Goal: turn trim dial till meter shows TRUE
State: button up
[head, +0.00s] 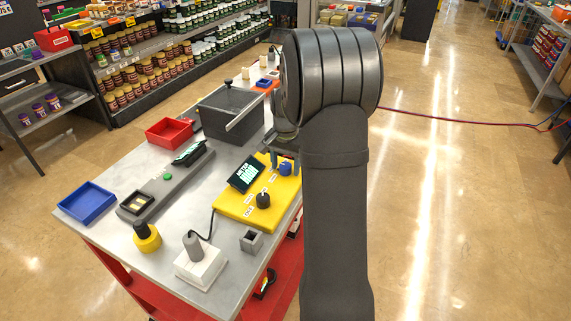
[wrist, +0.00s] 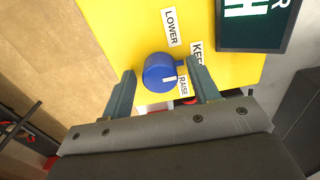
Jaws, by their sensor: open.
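A yellow panel (head: 232,207) on the workbench carries a dark meter screen (head: 245,174), a blue dial (head: 285,168) and a black knob (head: 263,200). The meter screen (wrist: 250,22) is cut off; only a line ending in R and a large H show. My gripper (wrist: 162,76) is open, its fingers on either side of the dial, with gaps visible. It is also at the dial in the head view (head: 286,161).
Left of the panel are a grey console (head: 165,188), a red tray (head: 169,132), a blue tray (head: 87,203) and a grey box (head: 227,108). A yellow-and-black button (head: 147,238), a white base with a grey plug (head: 200,263) and a small grey socket (head: 251,241) stand in front.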

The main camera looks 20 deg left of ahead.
jog(key=c, duration=1)
jog(key=shift+o, duration=0.2)
jog(key=n, duration=1.1)
jog(key=shift+n, duration=0.4)
jog(key=o, duration=1)
jog(key=shift+c, duration=0.2)
